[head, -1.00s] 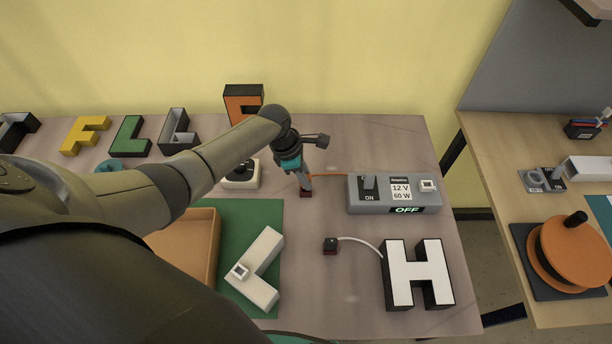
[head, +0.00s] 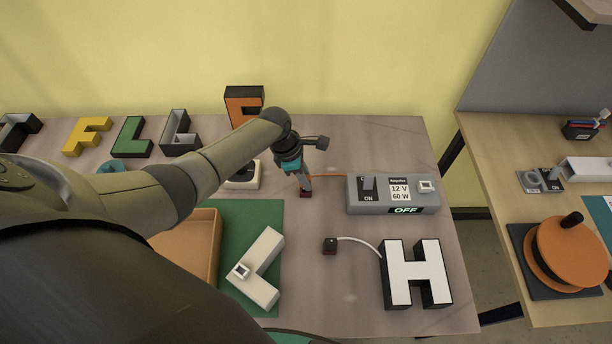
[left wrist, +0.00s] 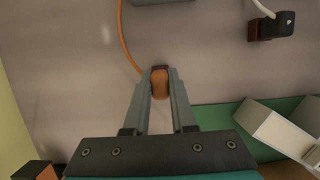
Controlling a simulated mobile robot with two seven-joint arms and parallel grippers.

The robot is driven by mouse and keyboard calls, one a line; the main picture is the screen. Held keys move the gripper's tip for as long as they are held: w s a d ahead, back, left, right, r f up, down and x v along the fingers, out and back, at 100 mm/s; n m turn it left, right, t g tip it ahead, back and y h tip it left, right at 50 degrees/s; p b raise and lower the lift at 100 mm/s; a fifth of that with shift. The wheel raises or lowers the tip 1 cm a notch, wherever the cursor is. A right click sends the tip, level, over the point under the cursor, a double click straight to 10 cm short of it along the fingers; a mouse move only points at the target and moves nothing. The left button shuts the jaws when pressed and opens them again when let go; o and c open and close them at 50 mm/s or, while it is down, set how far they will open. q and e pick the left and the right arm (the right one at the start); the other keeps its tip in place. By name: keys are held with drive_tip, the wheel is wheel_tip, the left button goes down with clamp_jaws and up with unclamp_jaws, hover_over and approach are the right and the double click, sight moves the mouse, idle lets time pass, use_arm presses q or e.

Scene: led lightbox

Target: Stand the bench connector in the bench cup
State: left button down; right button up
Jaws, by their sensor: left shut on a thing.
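My left gripper (head: 306,184) points down over the table, left of the grey power supply. In the left wrist view its fingers (left wrist: 160,88) are shut on the orange bench connector (left wrist: 160,85). An orange cable (left wrist: 124,35) runs from the connector to the power supply. A dark red piece, seemingly the bench cup (head: 306,194), shows right below the fingertips. It also shows at the connector's far end in the left wrist view (left wrist: 160,68). The fingers hide much of both, so I cannot tell whether the connector is inside the cup or just above it. My right gripper is out of view.
The power supply (head: 392,195) reads OFF. A black connector (head: 330,243) with a dark red base stands in front, wired to the white letter H (head: 417,274). A white letter L (head: 260,266) lies on a green mat (head: 233,218). Table around the gripper is mostly clear.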

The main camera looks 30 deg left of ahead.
use_arm(q)
drive_tip(key=shift+p, duration=0.3)
idle(0.5)
drive_tip(key=shift+f+b, duration=0.85)
drive_tip(key=shift+f, duration=0.25)
drive_tip(key=c, duration=0.7)
unclamp_jaws()
drive_tip(key=shift+o, duration=0.2)
drive_tip(key=shift+r, duration=0.1)
drive_tip(key=p+v, duration=0.5)
drive_tip(key=shift+p, duration=0.35)
drive_tip(key=shift+v, duration=1.4)
